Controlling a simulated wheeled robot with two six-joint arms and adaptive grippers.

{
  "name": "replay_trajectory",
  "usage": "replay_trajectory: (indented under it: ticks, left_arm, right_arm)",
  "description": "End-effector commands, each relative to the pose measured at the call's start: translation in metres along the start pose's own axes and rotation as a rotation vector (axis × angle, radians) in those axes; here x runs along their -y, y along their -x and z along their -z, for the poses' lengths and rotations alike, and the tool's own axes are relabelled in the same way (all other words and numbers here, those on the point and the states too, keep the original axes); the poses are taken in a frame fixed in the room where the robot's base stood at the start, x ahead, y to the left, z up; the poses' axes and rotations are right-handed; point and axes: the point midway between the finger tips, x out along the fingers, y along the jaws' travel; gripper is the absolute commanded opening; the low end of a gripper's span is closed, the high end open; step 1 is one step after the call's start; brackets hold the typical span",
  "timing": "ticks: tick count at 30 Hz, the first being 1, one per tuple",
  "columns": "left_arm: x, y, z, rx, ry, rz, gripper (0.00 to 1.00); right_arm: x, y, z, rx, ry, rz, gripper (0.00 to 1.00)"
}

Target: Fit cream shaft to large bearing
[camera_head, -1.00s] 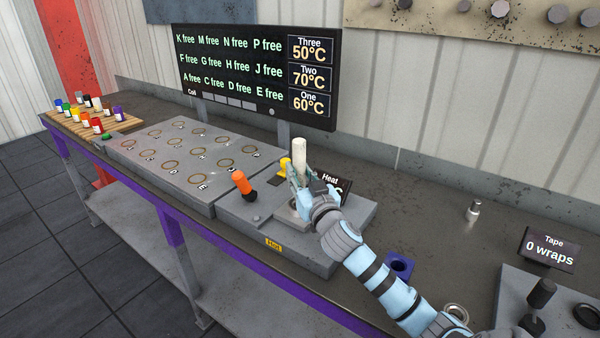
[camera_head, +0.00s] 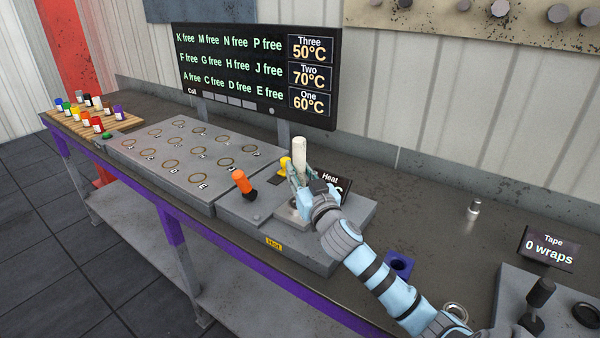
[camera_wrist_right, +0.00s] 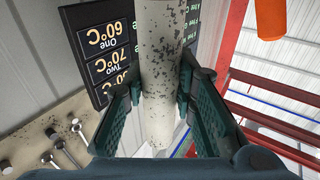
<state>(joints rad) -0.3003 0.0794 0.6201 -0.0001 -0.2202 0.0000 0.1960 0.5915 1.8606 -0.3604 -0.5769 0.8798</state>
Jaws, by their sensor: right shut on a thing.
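The cream shaft (camera_head: 299,152) stands upright over the heater block at the middle of the bench. My right gripper (camera_head: 299,180) is shut on the cream shaft, with a finger on each side of it. In the right wrist view the shaft (camera_wrist_right: 160,70) runs between the two dark fingers, its surface speckled with dark chips. The shaft's lower end is hidden behind my gripper, so I cannot tell what it touches. I cannot make out the large bearing for certain; a metal ring (camera_head: 456,312) lies at the lower right, partly behind my arm. My left gripper is not in view.
The grey heater block (camera_head: 300,248) carries an orange-handled lever (camera_head: 241,181) and a yellow part (camera_head: 285,165). A plate with lettered rings (camera_head: 160,176) lies to the left. A blue block (camera_head: 400,264), a small metal cylinder (camera_head: 474,208) and the tape sign (camera_head: 550,249) are at right.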

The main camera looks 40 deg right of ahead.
Motion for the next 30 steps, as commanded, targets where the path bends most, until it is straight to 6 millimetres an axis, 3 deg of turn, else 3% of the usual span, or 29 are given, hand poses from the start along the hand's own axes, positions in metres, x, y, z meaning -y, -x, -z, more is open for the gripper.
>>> replay_trajectory:
  ticks: [14, 30]
  left_arm:
    - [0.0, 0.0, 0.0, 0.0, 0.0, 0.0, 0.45]
    - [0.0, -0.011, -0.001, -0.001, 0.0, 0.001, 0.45]
  right_arm:
    - [0.0, 0.0, 0.001, -0.003, 0.001, 0.001, 0.0]
    - [0.0, 0.001, -0.012, -0.003, 0.001, 0.001, 0.0]
